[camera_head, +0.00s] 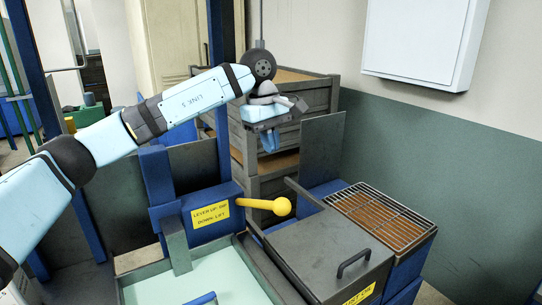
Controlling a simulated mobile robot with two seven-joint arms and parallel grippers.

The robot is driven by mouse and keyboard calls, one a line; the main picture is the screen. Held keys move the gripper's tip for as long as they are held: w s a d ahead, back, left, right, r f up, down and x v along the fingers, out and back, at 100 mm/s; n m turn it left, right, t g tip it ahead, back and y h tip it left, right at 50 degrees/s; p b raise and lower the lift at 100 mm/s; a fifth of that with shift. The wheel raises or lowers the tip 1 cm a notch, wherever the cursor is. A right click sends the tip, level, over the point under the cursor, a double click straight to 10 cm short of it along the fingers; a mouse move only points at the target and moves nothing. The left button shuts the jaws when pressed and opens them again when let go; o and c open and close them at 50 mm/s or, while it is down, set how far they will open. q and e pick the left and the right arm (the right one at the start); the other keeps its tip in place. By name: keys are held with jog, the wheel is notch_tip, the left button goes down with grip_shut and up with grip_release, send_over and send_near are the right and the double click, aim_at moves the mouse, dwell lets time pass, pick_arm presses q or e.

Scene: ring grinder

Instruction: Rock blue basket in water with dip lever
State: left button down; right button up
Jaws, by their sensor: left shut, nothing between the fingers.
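The dip lever (268,205) is a yellow bar with a round knob, sticking out to the right from a blue housing with a yellow label reading "LEVER UP" and "DOWN LIFT". My left gripper (270,142) is above the knob in the picture, apart from it, and looks shut and empty with fingers pointing down. A tank of pale green water (228,268) lies at the bottom. A small blue piece (203,299) shows at the bottom edge, perhaps part of the blue basket; the rest is out of frame. My right gripper is not in view.
A dark lidded box (320,250) with a black handle stands right of the tank. A wire rack (380,215) over a brown surface lies farther right. Stacked grey crates (310,95) stand behind my gripper. A blue post (222,80) rises behind my arm.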

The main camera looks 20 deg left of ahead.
aim_at(280, 198)
pick_arm(q)
jog(key=f+p, duration=0.1)
jog(key=f, duration=0.3)
jog(key=d+f, duration=0.1)
jog(key=f, duration=0.3)
jog(key=d+f+p, duration=0.1)
jog(key=f, duration=0.3)
jog(key=shift+p, duration=0.35)
jog(key=shift+f, duration=0.15)
jog(key=shift+d+f, duration=0.1)
jog(key=shift+f, duration=0.05)
notch_tip(280, 198, down, 6)
jog(key=s+d+b, duration=0.2)
jog(key=b, duration=0.4)
jog(key=shift+d+t+y, duration=0.3)
jog(key=shift+d+y, duration=0.05)
jog(key=shift+y, duration=0.05)
jog(key=shift+r, duration=0.25)
